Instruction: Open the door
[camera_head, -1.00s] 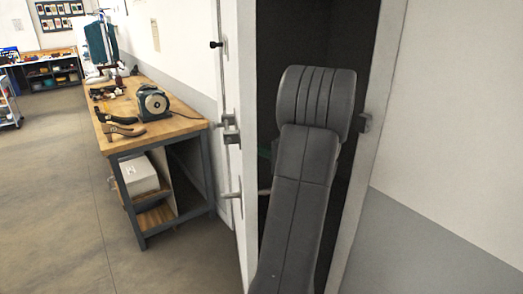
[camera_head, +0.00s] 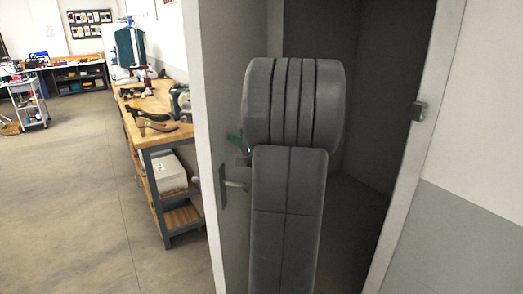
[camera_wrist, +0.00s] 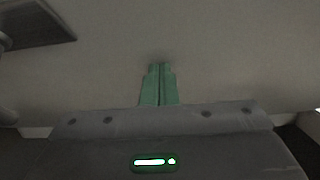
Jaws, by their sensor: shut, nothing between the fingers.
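The grey door (camera_head: 225,75) stands open, its latch edge toward me and one broad face turned toward the doorway. A metal lever handle (camera_head: 236,184) on a plate shows on that face. My gripper (camera_head: 236,140), with green fingers, is by this face above the handle, partly hidden behind my dark grey arm. In the wrist view my gripper (camera_wrist: 158,72) is shut and empty, its tips at or very close to a plain pale surface, likely the door. I cannot tell whether they touch. A dark plate (camera_wrist: 38,24) shows at upper left there.
The pale door frame (camera_head: 412,165) with a small metal fitting (camera_head: 418,111) stands to the right. The dark space behind the doorway looks empty where visible.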

